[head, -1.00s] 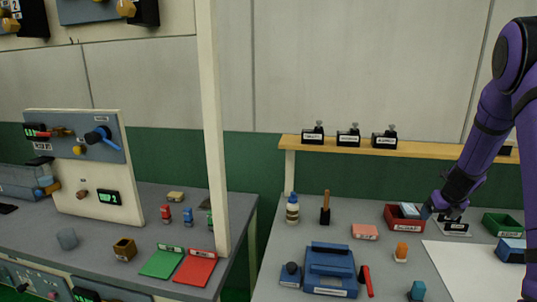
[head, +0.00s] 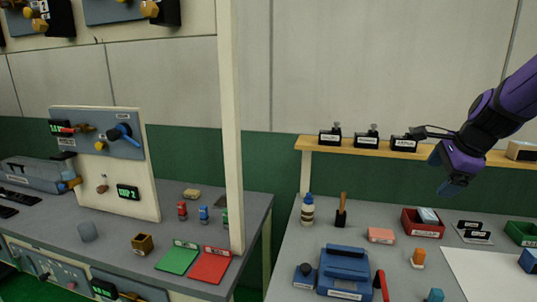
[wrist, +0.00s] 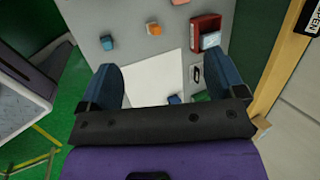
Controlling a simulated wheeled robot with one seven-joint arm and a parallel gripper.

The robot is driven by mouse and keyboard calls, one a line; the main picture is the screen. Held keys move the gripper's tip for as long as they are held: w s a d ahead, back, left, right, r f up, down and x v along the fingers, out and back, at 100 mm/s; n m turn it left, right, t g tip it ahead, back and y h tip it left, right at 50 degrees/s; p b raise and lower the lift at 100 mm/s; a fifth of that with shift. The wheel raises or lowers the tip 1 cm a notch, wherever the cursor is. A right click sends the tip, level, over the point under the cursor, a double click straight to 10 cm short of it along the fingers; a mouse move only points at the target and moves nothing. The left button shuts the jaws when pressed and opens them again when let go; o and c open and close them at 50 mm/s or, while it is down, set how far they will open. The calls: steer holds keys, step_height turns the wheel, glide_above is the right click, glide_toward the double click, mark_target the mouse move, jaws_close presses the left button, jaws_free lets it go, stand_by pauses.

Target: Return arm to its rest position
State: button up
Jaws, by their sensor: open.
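My gripper (head: 452,188) is at the right of the head view, on the purple arm, raised above the right-hand table (head: 292,268) and in front of the wooden shelf. In the wrist view my gripper (wrist: 165,88) shows two blue fingers spread apart with nothing between them. The white sheet (wrist: 150,80) on the table lies below, beyond the fingers. The gripper touches nothing that I can see.
A red tray (head: 423,229) with a light blue block and a black-and-white labelled item (head: 474,234) lie below the gripper. The wooden shelf (head: 330,147) carries several black clips. A pale post (head: 232,130) stands between the two tables.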

steer(key=s+a+r+n, duration=0.2)
steer(key=s+a+n, duration=0.1)
steer(key=s+n, duration=0.3)
steer(key=s+a+r+n, duration=0.2)
steer(key=s+n, duration=0.5)
steer(key=s, duration=0.4)
steer(key=s+a+r+n+h, duration=0.1)
steer(key=s+a+r+n, duration=0.1)
steer(key=s+a+n, duration=0.3)
steer(key=s+n, duration=0.2)
steer(key=s, duration=0.1)
steer(key=shift+s, duration=0.2)
steer(key=shift+a, duration=0.1)
